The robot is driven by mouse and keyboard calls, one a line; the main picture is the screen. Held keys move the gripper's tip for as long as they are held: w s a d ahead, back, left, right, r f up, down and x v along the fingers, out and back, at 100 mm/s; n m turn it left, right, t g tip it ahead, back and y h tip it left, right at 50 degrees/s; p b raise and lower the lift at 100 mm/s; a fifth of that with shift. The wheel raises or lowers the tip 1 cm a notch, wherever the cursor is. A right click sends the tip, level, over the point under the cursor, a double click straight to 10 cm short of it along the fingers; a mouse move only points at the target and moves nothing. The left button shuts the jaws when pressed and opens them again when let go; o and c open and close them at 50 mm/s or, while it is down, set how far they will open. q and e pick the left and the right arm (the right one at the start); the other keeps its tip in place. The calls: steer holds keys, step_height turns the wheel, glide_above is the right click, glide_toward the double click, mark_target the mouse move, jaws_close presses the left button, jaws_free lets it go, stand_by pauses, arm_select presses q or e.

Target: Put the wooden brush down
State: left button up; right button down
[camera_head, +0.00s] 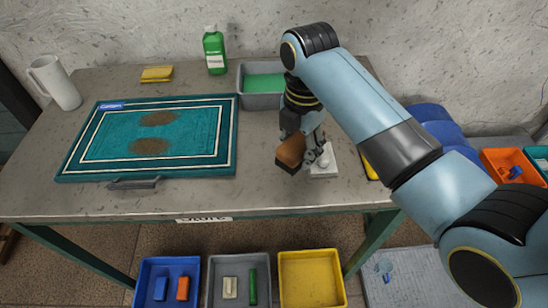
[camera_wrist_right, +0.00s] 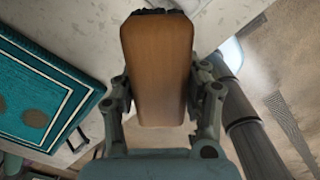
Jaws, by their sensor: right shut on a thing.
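The wooden brush (camera_head: 291,151) has a brown wooden block and dark bristles. My right gripper (camera_head: 303,143) is shut on it near the right part of the table, beside a small white block-like holder (camera_head: 324,161). In the right wrist view the brush (camera_wrist_right: 157,68) stands between the two fingers of my right gripper (camera_wrist_right: 160,95), its dark bristles at the top edge. I cannot tell whether the bristles touch the table. My left gripper is not in view.
The teal rug (camera_head: 190,135) with two brown stains lies on the table (camera_head: 260,195). A grey tub (camera_head: 262,103) with green liquid, a green bottle (camera_head: 214,52), a yellow sponge (camera_head: 157,74) and a white jug (camera_head: 55,83) stand behind. Bins, including a yellow one (camera_head: 311,252), sit below the front edge.

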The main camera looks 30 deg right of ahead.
glide_above(274, 166)
steer(key=f, duration=0.3)
steer(key=shift+s+d+f, duration=0.1)
steer(key=shift+s+f, duration=0.05)
steer(key=shift+s, duration=0.15)
steer(key=shift+w+f, duration=0.15)
steer(key=shift+w, duration=0.1)
steer(key=shift+w+f, duration=0.1)
steer(key=shift+f, duration=0.15)
step_height(274, 166, down, 3)
steer(key=shift+r, duration=0.2)
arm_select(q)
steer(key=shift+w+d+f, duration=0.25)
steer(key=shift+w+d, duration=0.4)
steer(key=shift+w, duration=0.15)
arm_select(e)
steer(key=shift+f, duration=0.5)
arm_select(q)
steer(key=shift+b, duration=0.3)
arm_select(e)
steer(key=shift+f, duration=0.1)
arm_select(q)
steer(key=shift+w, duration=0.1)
arm_select(e)
steer(key=c, duration=0.6)
jaws_free()
steer(key=shift+c, duration=0.2)
